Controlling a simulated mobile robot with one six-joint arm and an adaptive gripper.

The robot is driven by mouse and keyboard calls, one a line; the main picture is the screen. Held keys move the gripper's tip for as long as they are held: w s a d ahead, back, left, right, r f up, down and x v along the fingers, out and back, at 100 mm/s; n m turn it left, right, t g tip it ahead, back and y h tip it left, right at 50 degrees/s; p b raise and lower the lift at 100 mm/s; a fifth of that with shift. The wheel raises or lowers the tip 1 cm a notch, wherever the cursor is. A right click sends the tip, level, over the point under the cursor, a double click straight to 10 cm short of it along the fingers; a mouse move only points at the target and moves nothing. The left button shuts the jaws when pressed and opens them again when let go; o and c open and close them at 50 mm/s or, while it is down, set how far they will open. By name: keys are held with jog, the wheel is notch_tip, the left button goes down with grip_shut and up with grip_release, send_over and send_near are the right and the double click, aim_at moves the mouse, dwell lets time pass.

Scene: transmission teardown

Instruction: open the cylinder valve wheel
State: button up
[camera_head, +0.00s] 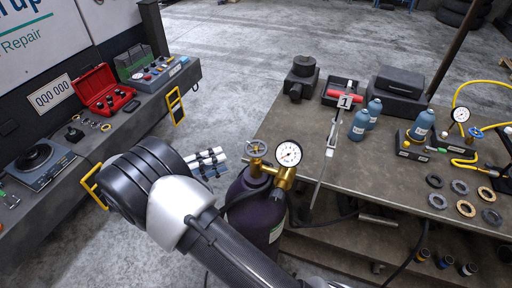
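The gas cylinder (254,208) is dark purple and stands upright in the middle, partly behind my arm. On its top is a brass valve (284,177) with a round white-faced gauge (288,153). The valve wheel (256,149) is a small spoked ring at the upper left of the valve. My gripper (212,160) shows as light grey and dark finger parts at the end of my arm, just left of the wheel. It looks apart from the wheel. Whether its fingers are open or shut is unclear at this size.
A workbench (345,185) on the right holds blue bottles (360,125), a black case (400,82), several rings (466,208) and a yellow hose (463,90). A left bench (100,140) carries a red case (103,90) and a scale (40,165). Floor (235,70) between them is clear.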

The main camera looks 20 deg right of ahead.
aim_at(256, 147)
jog(key=d, duration=0.4)
jog(key=w+d, duration=0.1)
jog(key=d, duration=0.3)
jog(key=w+d, duration=0.1)
jog(key=d, duration=0.3)
jog(key=shift+w+d, duration=0.1)
jog(key=shift+d, duration=0.05)
jog(key=shift+c, duration=0.5)
grip_shut()
